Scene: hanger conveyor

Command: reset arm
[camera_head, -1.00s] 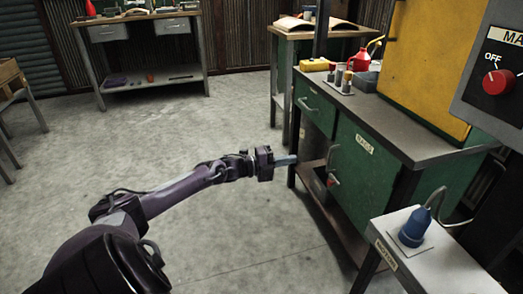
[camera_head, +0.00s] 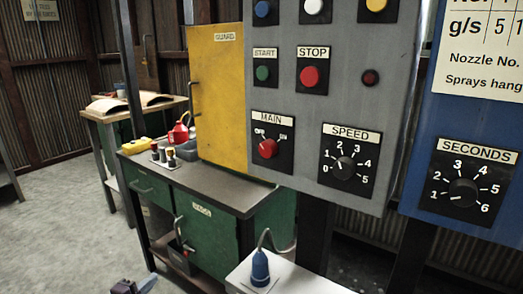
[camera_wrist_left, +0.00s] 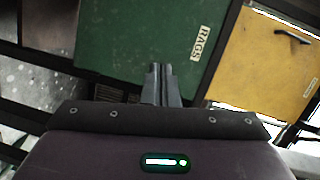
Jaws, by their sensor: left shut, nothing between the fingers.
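My left gripper (camera_head: 146,284) shows only in part at the bottom edge of the head view, left of the green workbench (camera_head: 192,199). In the left wrist view its two fingers (camera_wrist_left: 161,70) are together, with nothing between them. They point toward the green door (camera_wrist_left: 135,40) labelled RAGS; the gap to the door cannot be told. The rest of my left arm is outside the head view. My right gripper is in neither view.
A grey control panel (camera_head: 330,108) with buttons, a MAIN switch and a SPEED dial fills the middle right. A blue panel (camera_head: 455,130) stands beside it. A blue plug (camera_head: 260,268) sits on a small white table (camera_head: 300,283). Open floor (camera_head: 60,235) lies at the left.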

